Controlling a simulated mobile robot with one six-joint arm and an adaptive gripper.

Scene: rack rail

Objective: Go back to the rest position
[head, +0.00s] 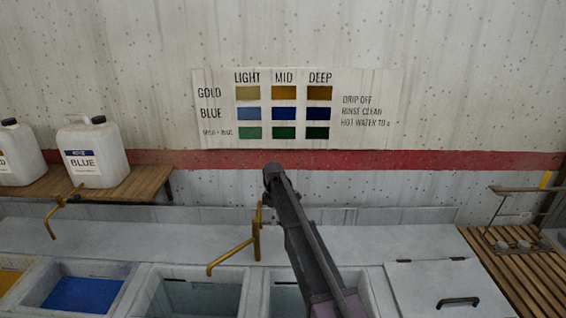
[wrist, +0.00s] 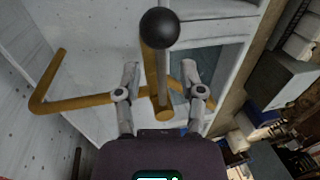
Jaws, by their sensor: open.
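My gripper (wrist: 160,78) shows in the wrist view with its two fingers spread apart. Between and beyond the fingers are a black ball (wrist: 160,28) on a thin grey rod and a brass pipe end (wrist: 164,114). The fingers are not closed on them; I cannot tell how near they are. In the head view my arm rises from the bottom centre, its dark end in front of the wall above the sinks. The fingers cannot be made out there. A brass tap (head: 236,256) stands just left of the arm; its spout (wrist: 62,82) also seems to show in the wrist view.
Sinks line the front, one with blue liquid (head: 82,294). A lidded box (head: 445,290) stands right of the arm. White jugs (head: 96,155) sit on a wooden shelf at left. A slatted rack (head: 530,285) is at right. A colour chart (head: 290,108) hangs behind.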

